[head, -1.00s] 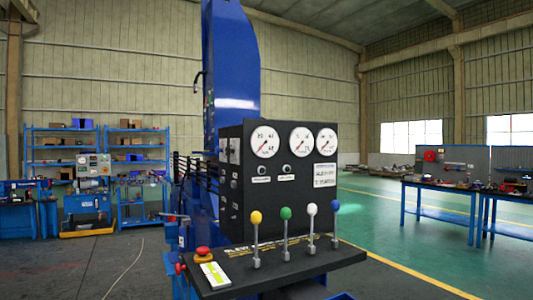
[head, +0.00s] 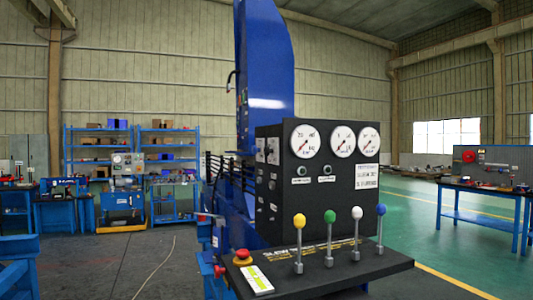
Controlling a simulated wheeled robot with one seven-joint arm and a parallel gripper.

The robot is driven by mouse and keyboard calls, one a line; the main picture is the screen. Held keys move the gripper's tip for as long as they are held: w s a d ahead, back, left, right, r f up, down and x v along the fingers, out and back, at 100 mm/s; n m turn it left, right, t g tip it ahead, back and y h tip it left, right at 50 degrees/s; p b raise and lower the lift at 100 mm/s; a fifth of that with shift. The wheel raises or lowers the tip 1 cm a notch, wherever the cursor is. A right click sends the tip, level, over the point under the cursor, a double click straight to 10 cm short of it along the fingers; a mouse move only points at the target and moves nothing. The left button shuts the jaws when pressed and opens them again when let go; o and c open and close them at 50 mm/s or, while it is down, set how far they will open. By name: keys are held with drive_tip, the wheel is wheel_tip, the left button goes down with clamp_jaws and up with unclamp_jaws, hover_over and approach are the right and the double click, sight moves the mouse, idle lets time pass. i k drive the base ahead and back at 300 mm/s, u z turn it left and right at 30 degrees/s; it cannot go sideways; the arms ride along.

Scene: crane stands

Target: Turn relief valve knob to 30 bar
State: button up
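A black control panel (head: 282,213) stands on a blue crane stand in the head view. Three round white gauges (head: 305,141) sit along its top, with red needles. Two small dark knobs (head: 300,171) with white labels lie below the gauges. I cannot tell which one, if either, is the relief valve knob, and no bar marking on them is readable. More small fittings (head: 260,144) are on the panel's left side face. My gripper is not in view.
Levers with yellow (head: 299,220), green, white and blue balls rise from the front shelf (head: 335,272). A red emergency button (head: 243,256) sits at its left end. A blue workbench (head: 487,190) stands at right. Open floor (head: 130,262) lies at left.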

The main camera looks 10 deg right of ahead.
sight(266, 151)
drive_tip(key=k, duration=0.65)
drive_tip(key=u, duration=0.6)
drive_tip(key=i, duration=2)
drive_tip(key=z, duration=0.25)
